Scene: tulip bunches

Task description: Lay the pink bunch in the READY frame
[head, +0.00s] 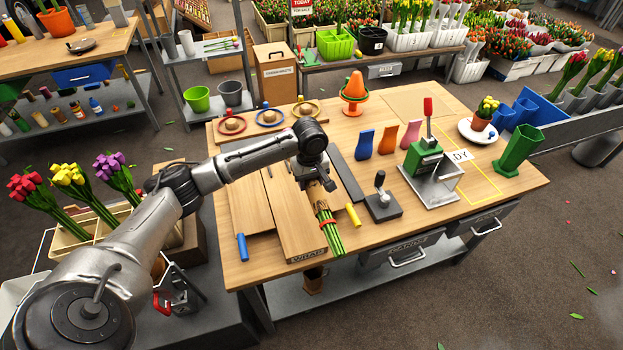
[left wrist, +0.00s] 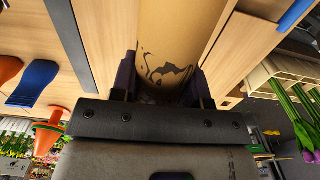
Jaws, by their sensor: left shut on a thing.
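My left gripper (head: 317,182) is over the near left part of the workbench, above the board marked WRAP. It is shut on a bunch wrapped in brown paper (left wrist: 178,35), which lies between the fingers in the left wrist view. The bunch's green stems (head: 333,240) with a red tie stick out toward the bench's near edge. Its blossoms are hidden, so I cannot tell their colour. The READY frame (head: 487,189) is a yellow outline on the bench's right; a green press on a metal plate hides part of its lettering. My right gripper is not in view.
The green press (head: 424,160) and a small black lever stand (head: 382,200) stand between the bunch and the frame. A potted plant on a saucer (head: 479,137) and a green vase (head: 517,150) stand near the frame. A crate (head: 70,245) at left holds red, yellow and purple tulips.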

